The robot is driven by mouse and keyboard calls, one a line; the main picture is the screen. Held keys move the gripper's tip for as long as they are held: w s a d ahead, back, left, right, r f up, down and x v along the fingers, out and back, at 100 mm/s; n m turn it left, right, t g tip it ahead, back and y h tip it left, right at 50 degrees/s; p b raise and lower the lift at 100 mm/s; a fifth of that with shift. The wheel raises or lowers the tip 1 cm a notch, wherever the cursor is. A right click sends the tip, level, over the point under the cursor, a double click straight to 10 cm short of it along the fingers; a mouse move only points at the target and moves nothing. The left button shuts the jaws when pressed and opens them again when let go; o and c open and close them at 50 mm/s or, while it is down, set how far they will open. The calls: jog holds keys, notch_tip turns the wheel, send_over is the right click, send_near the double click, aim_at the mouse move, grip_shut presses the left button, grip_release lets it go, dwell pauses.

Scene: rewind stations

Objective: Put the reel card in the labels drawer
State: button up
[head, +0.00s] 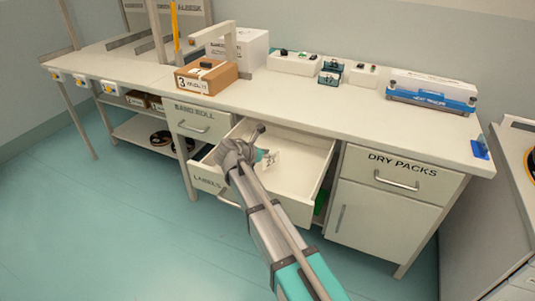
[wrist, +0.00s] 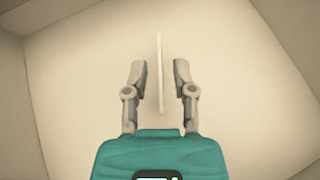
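The labels drawer (head: 305,159) is pulled open under the bench, with its LABELS front at the left. My gripper (head: 270,158) is inside the drawer space, small and partly hidden by my wrist. In the wrist view, my gripper (wrist: 159,72) is open, with a clear gap beside each finger. A thin pale strip (wrist: 160,45), which looks like the reel card seen edge-on, stands between the fingers and touches neither. The drawer's pale floor (wrist: 225,70) lies behind it. I cannot tell whether the card rests on that floor.
The bench top (head: 330,108) overhangs the drawer's back. A closed BAND ROLL drawer (head: 196,124) is at the left, and a closed DRY PACKS drawer (head: 398,173) at the right. A cardboard box (head: 207,78) stands on the bench. The drawer floor around my gripper looks clear.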

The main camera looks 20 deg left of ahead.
jog(key=shift+r, duration=0.15)
dwell(0.3)
jog(key=shift+s+a+r+p, duration=0.25)
jog(key=shift+s+r+p, duration=0.15)
jog(key=shift+s+p, duration=0.15)
jog(key=p+v, duration=0.5)
jog(key=v, duration=0.5)
jog(key=shift+s, duration=0.25)
jog(key=shift+a, duration=0.2)
